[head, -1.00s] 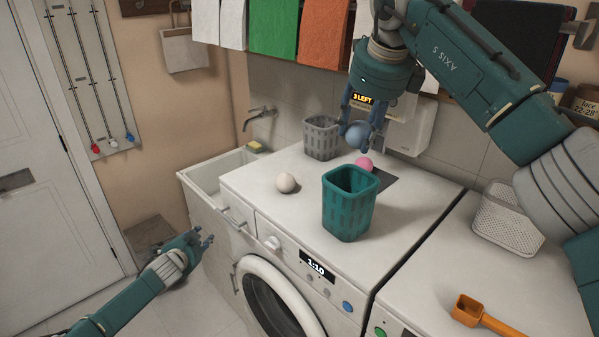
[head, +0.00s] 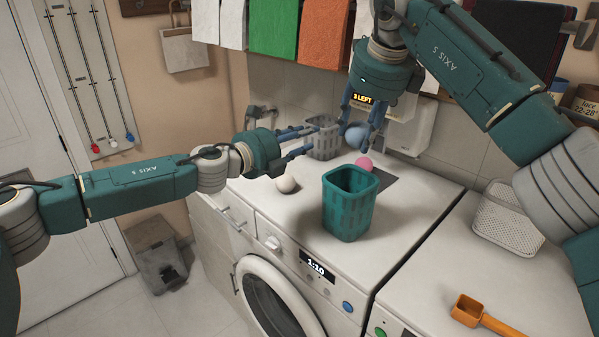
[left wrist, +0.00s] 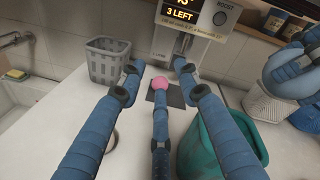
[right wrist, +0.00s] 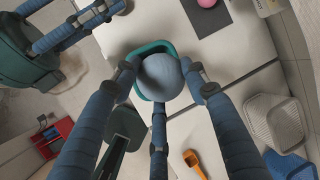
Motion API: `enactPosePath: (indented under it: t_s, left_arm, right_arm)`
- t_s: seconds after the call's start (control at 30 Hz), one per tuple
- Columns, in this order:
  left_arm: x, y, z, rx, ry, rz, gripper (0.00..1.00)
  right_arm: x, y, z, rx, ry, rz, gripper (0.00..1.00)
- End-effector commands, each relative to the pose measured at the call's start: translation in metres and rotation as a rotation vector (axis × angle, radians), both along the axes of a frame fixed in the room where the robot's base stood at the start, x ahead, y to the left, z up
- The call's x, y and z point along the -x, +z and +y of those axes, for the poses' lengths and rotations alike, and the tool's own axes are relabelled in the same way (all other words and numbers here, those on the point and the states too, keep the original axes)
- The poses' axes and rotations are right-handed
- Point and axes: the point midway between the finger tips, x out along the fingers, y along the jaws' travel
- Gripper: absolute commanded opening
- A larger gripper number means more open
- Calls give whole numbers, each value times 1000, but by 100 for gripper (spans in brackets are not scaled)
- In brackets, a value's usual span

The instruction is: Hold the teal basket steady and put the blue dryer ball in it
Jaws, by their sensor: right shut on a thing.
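The teal basket (head: 350,208) stands upright on the white washer top, and its rim shows in the right wrist view (right wrist: 139,53). My right gripper (head: 362,132) is shut on the blue dryer ball (head: 355,138) and holds it in the air above and behind the basket. In the right wrist view the ball (right wrist: 160,77) sits between the fingers and covers much of the basket's opening. My left gripper (head: 318,136) is open and empty over the washer, left of and above the basket.
A pink ball (head: 364,163) lies on a dark mat behind the basket, and a white ball (head: 287,184) lies left of it. A grey basket (head: 323,143) stands at the back. An orange scoop (head: 482,317) and white basket (head: 507,211) are at the right.

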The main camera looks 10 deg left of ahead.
Motion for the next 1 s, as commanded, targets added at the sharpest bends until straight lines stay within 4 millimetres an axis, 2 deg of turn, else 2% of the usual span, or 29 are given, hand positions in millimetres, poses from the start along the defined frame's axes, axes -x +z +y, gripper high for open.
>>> enactPosePath:
  t_s: [0.03,0.1,0.2,0.3,0.5,0.6,0.73,1.0]
  left_arm:
    - [13,8,-14,-93,-51,-41,33]
    - [32,6,-26,-220,-114,-85,33]
    - [56,0,-34,-390,-190,-137,33]
    - [78,-10,-32,-532,-251,-175,33]
    - [105,-25,-18,-709,-319,-211,33]
    - [110,-30,-14,-746,-333,-216,33]
    - [107,-35,-17,-762,-341,-217,33]
    - [74,-54,-46,-759,-341,-216,33]
  right_arm:
    - [0,0,0,0,0,0,19]
    - [0,0,0,0,0,0,19]
    - [0,0,0,0,0,0,19]
    - [0,0,0,0,0,0,19]
    - [0,0,0,0,0,0,19]
    - [0,0,0,0,0,0,19]
    - [0,0,0,0,0,0,19]
    - [0,0,0,0,0,0,19]
